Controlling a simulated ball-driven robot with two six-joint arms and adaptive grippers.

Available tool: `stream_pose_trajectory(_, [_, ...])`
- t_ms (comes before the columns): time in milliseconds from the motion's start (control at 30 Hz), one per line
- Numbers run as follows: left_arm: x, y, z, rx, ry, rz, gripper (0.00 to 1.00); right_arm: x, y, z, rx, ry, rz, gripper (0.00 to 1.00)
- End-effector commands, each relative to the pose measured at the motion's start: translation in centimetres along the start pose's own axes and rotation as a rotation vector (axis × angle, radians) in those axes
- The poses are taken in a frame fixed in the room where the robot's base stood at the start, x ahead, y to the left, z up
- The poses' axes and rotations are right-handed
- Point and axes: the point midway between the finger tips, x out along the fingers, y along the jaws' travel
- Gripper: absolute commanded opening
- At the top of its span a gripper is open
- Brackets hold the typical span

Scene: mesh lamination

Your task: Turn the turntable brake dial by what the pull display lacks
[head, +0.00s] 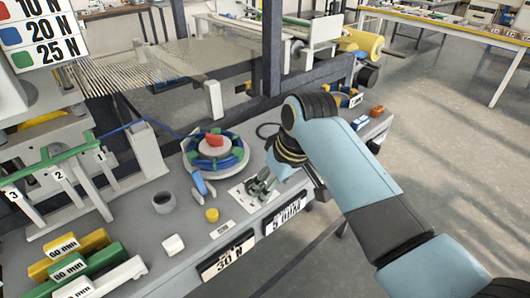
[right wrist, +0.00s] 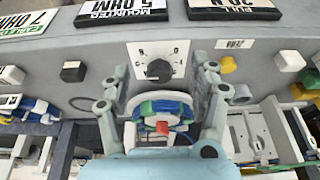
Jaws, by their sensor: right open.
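The brake dial is a dark round knob (right wrist: 158,70) on a white marked plate (right wrist: 140,54) in the right wrist view; its pointer direction is too small to read. In the head view the plate (head: 238,197) shows beside my right gripper (head: 262,188), which largely hides the knob. The right gripper (right wrist: 160,76) is open, with its fingers on either side of the dial and apart from it. The pull display (head: 228,258) reads 30 N; it is cut off in the right wrist view (right wrist: 235,9). The blue-green turntable (head: 235,157) carries a red piece (head: 215,141). My left gripper is out of view.
A sign (head: 40,35) lists 10 N red, 20 N blue, 25 N green. A yellow knob (head: 211,215), white block (head: 173,244) and grey ring (head: 163,202) stand on the bench near the dial.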

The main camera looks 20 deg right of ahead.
Motion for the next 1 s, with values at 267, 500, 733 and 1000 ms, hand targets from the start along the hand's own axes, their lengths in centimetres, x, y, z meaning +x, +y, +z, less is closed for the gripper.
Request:
stream_pose_trajectory(267, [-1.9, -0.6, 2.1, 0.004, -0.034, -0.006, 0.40, -2.7, 0.3, -4.5, -0.004, 0.065, 0.009, 0.61])
stream_pose_trajectory(500, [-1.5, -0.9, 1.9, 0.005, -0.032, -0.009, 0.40, 2.0, 0.3, -4.7, -0.004, 0.063, 0.009, 0.61])
stream_pose_trajectory(733, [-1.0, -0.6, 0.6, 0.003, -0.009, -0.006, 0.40, 5.9, 0.4, -5.0, -0.004, 0.065, 0.010, 0.61])
stream_pose_trajectory(1000, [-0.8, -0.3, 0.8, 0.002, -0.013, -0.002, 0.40, 7.2, 0.4, -5.1, -0.003, 0.067, 0.010, 0.61])
